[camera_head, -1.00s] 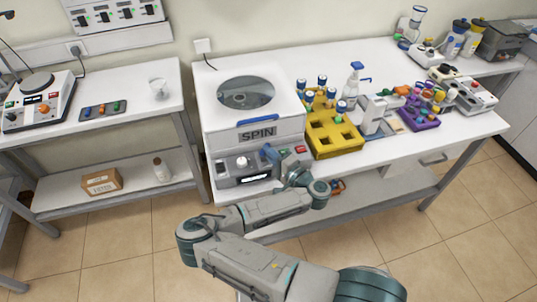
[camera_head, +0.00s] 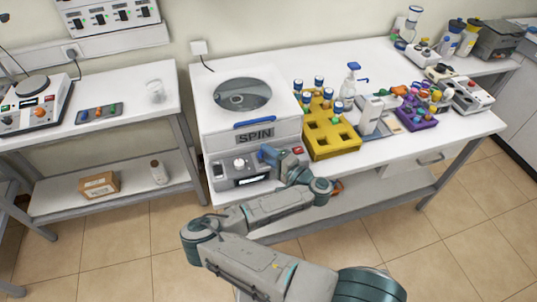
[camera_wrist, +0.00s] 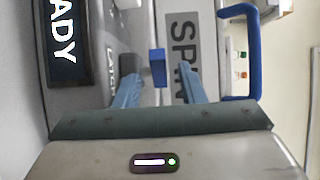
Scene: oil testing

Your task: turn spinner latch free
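The spinner (camera_head: 225,120) is a white box with a round window in its lid, a SPIN label and a grey front panel. In the wrist view, its small blue latch (camera_wrist: 157,67) stands between my gripper's two fingers, by a LATCH label. My gripper (camera_wrist: 158,72) is open, with a visible gap on each side of the latch. In the head view, my gripper (camera_head: 272,157) is at the right part of the spinner's front, and my wrist partly hides the panel there. A blue lid handle (camera_wrist: 240,50) shows beyond the SPIN label.
A lit display (camera_wrist: 66,42) with its text partly cut off lies left of the latch in the wrist view. A yellow rack (camera_head: 335,146) with blue-capped vials stands close right of the spinner. A spray bottle (camera_head: 348,88) and purple rack (camera_head: 418,120) are farther right.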

